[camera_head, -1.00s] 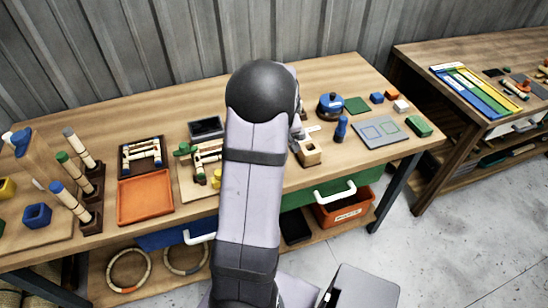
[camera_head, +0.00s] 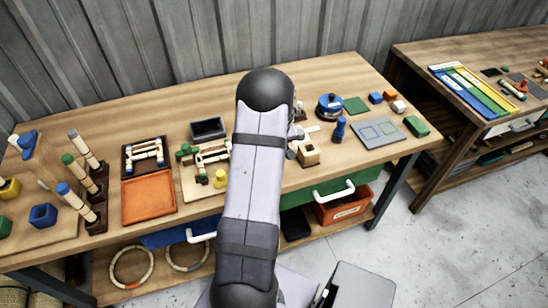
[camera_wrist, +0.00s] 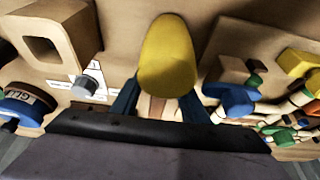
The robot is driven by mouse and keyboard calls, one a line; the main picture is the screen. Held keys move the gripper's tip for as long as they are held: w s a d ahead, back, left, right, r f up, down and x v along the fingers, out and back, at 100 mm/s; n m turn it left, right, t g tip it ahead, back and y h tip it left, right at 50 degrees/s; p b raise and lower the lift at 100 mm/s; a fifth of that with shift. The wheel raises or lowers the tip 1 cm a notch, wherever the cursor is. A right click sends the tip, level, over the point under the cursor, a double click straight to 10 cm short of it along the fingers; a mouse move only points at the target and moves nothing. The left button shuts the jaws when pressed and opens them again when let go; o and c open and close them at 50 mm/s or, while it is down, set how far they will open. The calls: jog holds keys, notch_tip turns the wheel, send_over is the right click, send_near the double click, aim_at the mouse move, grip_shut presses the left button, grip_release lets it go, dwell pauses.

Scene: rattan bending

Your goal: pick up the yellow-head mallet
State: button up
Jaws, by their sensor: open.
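The yellow-head mallet (camera_wrist: 167,52) shows in the wrist view at the upper middle. Its rounded yellow head faces the camera, and a short stretch of pale wooden handle (camera_wrist: 154,106) shows below it. My gripper (camera_wrist: 160,108) is open, with one dark blue finger on each side of the handle. Whether either finger touches the handle cannot be told. In the head view my arm covers the middle of the table, and the mallet and my fingertips cannot be made out there.
A wooden block with a square hole (camera_wrist: 55,38) stands left of the mallet, with a glue tin (camera_wrist: 22,106) nearer. Coloured jointed pieces (camera_wrist: 285,128) crowd the right. In the head view, an orange tray (camera_head: 148,198) and blue-lidded pot (camera_head: 329,106) flank my arm.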

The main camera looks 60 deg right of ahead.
jog(key=shift+c, duration=0.6)
grip_shut()
jog(key=shift+d, duration=0.1)
jog(key=shift+r, duration=0.1)
